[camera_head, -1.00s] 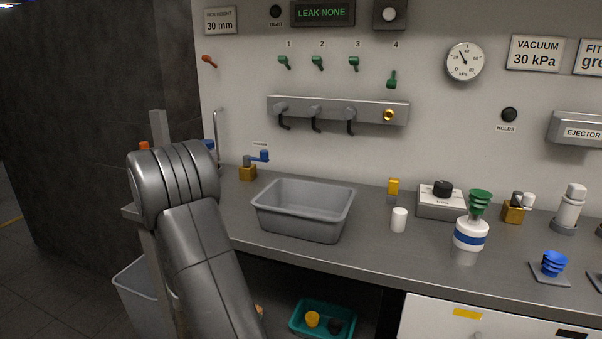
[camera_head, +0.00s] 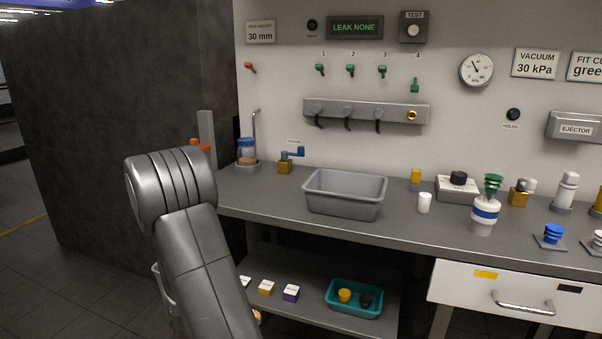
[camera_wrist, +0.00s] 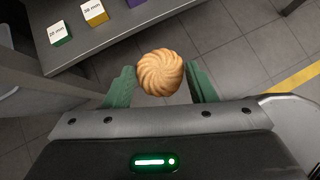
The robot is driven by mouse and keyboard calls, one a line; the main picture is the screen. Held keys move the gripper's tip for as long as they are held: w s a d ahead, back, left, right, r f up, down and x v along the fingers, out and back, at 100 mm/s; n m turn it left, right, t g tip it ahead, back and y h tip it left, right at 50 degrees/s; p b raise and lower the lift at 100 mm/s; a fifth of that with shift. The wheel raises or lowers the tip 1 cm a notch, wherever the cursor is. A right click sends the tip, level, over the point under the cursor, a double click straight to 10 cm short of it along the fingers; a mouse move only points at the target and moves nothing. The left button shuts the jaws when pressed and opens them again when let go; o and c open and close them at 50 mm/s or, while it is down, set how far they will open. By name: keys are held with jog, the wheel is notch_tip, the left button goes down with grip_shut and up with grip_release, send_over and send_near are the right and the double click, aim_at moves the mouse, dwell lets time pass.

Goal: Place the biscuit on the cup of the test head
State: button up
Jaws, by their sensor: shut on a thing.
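The biscuit (camera_wrist: 160,73), round, golden and swirled, is between the two green fingers of my gripper (camera_wrist: 161,86) in the wrist view. The gripper is shut on it, above the floor and off the bench. A green ribbed cup (camera_head: 493,184) sits upright on a white body with a blue band (camera_head: 485,213), which looks like the test head, on the bench right of centre. Nothing rests on the cup.
A grey bin (camera_head: 344,196) stands on the bench (camera_head: 400,228). Below, a shelf holds a teal tray (camera_head: 353,311) and small boxes (camera_head: 291,293). A dark wall (camera_head: 125,130) is at left.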

notch_tip(320, 180, up, 18)
jog(key=p, duration=1.8)
jog(key=w+d+f+n+y, duration=0.1)
jog(key=w+d, duration=0.3)
jog(key=d, duration=0.3)
jog(key=w+d+f+n+t, duration=0.1)
jog(key=w+d, duration=0.3)
jog(key=d, duration=0.4)
jog(key=shift+w+f+n+y+b, duration=0.3)
jog(key=shift+f+n+y, duration=0.1)
jog(key=shift+f, duration=0.4)
jog(key=shift+s, duration=0.1)
